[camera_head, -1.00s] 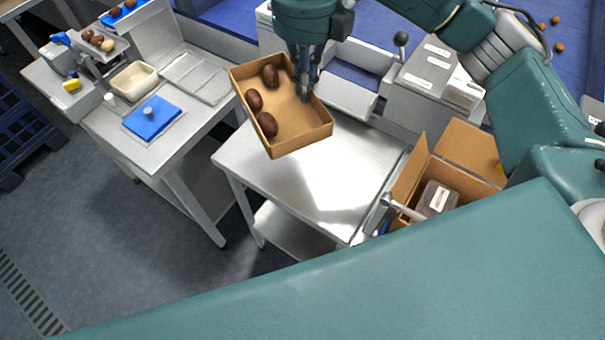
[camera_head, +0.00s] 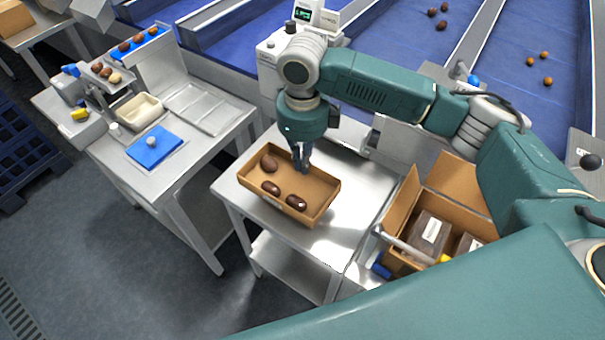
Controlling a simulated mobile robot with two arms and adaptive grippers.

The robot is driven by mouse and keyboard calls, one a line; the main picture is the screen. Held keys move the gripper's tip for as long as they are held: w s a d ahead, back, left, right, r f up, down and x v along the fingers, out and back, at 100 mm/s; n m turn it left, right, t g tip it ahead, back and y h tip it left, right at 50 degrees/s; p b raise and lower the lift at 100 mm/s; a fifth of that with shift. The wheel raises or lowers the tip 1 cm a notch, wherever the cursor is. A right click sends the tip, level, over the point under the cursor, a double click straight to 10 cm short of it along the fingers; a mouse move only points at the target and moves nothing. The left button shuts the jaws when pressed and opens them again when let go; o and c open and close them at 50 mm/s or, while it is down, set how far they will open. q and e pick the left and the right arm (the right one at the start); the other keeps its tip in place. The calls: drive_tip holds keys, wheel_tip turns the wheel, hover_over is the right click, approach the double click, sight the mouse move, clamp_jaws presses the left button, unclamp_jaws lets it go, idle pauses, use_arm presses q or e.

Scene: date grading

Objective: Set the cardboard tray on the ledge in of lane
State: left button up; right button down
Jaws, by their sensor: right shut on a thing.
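My right gripper (camera_head: 301,168) comes down from above and is shut on the tray's far side. The fingertips are partly hidden by the tray wall and the gripper body. My left gripper is not in view. I cannot make out for certain which surface is the ledge.
An open cardboard box (camera_head: 451,191) with packs stands at right. Blue lanes (camera_head: 505,75) with several dates lie behind. Free steel shows right of the tray.

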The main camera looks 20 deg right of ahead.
sight(303, 177)
wheel_tip(303, 177, down, 6)
drive_tip(key=shift+r+p, duration=0.15)
drive_tip(key=shift+p, duration=0.3)
drive_tip(key=shift+f, duration=0.2)
drive_tip(key=shift+f, duration=0.1)
drive_tip(key=c, duration=1.9)
unclamp_jaws()
drive_tip(key=shift+c, duration=0.2)
wheel_tip(303, 177, up, 12)
drive_tip(key=b, duration=0.2)
drive_tip(key=shift+b, duration=0.3)
drive_tip(key=shift+r, duration=0.2)
